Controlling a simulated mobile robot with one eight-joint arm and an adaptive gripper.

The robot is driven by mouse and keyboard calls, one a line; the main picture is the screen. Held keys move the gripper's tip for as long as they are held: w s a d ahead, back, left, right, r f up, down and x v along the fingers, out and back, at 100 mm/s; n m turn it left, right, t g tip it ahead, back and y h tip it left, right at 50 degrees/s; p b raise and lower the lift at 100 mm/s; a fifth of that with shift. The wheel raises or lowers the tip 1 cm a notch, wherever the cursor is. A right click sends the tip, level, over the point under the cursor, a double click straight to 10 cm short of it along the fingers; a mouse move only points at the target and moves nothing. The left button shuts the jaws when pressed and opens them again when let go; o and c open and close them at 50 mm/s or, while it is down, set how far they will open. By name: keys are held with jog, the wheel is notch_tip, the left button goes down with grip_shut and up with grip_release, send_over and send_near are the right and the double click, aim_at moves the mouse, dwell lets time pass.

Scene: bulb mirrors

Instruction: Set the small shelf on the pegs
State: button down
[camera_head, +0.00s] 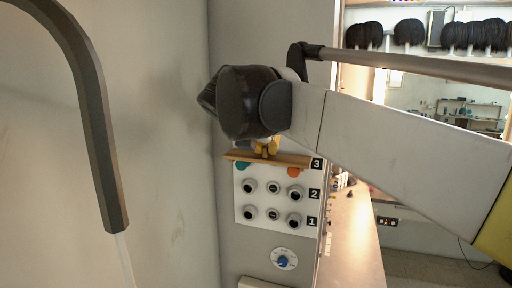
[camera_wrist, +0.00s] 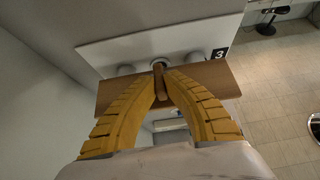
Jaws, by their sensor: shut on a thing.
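The small shelf is a light wooden board (camera_head: 292,160) in front of the top part of a white peg panel (camera_head: 240,206). In the wrist view, the shelf (camera_wrist: 222,78) lies across the picture with a small upright wooden tab (camera_wrist: 160,88) at its middle. My gripper (camera_head: 267,149) has yellow fingers, and in the wrist view they (camera_wrist: 161,72) are shut on that tab. Pale round pegs (camera_wrist: 195,57) show just beyond the shelf's far edge, beside the number 3. I cannot tell whether the shelf touches them.
Rows 2 and 1 below hold grey round pegs (camera_head: 295,192). A teal spot (camera_head: 243,166) and an orange spot (camera_head: 294,171) show just under the shelf. A blue dial (camera_head: 284,260) is lower down. A counter (camera_head: 352,240) stands at right, with dark wigs (camera_head: 410,32) above.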

jog(key=shift+f, duration=0.2)
jog(key=c, duration=1)
grip_release()
jog(key=shift+p+v, duration=1.15)
jog(key=shift+v, duration=1.9)
jog(key=v, duration=1.2)
